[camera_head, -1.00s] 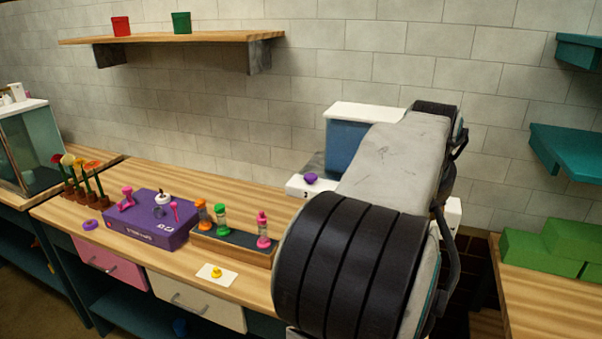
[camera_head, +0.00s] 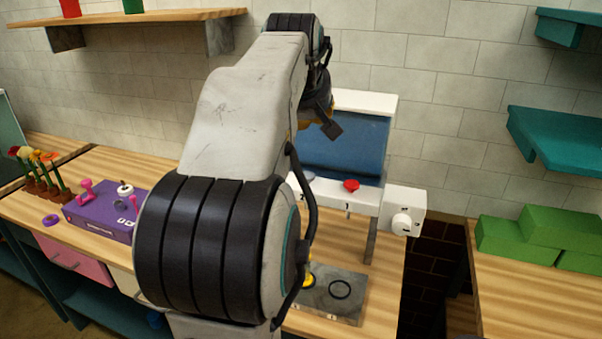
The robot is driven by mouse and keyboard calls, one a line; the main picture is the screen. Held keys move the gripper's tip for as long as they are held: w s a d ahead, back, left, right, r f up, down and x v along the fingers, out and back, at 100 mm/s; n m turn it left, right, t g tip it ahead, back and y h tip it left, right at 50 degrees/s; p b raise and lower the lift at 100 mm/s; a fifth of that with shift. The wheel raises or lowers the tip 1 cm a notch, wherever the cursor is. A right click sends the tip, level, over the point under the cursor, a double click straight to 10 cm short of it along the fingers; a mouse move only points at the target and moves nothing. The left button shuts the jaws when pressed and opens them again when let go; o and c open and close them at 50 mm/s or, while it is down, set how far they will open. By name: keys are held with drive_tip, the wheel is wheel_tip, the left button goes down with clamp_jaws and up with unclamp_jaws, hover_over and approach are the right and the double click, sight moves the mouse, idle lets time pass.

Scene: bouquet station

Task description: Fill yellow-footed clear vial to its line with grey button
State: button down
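The dispenser has a blue tank (camera_head: 345,148) and a white front panel (camera_head: 362,198). A pale grey button (camera_head: 304,176) on the panel is partly hidden by my arm, beside a red button (camera_head: 351,185). Below, a small yellow piece (camera_head: 309,282), possibly the foot of the yellow-footed clear vial, shows at the edge of my arm over the dark plate. Any clear body above it is hidden. My gripper (camera_head: 325,122) is in front of the tank, above the buttons. Only a dark finger shows clearly, so its opening cannot be judged.
The dark base plate (camera_head: 325,308) has an empty black ring mark at right. A white knob (camera_head: 402,223) is on the panel's right end. A purple box (camera_head: 97,213) and flowers (camera_head: 40,172) stand left. Green blocks (camera_head: 541,235) lie right, beyond a gap.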

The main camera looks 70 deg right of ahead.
sight(309, 173)
drive_tip(key=shift+f+n, duration=0.1)
drive_tip(key=shift+n, duration=1.3)
drive_tip(key=shift+f, duration=0.15)
wheel_tip(309, 173, down, 8)
drive_tip(key=b, duration=0.8)
drive_tip(key=shift+f, duration=0.25)
drive_tip(key=shift+f+b, duration=1.1)
idle(1.6)
drive_tip(key=shift+r, duration=0.1)
idle(0.3)
drive_tip(key=shift+r+p, duration=1)
drive_tip(key=shift+p, duration=0.05)
drive_tip(key=shift+r, duration=0.1)
drive_tip(key=shift+r+p, duration=2.35)
drive_tip(key=shift+r, duration=0.05)
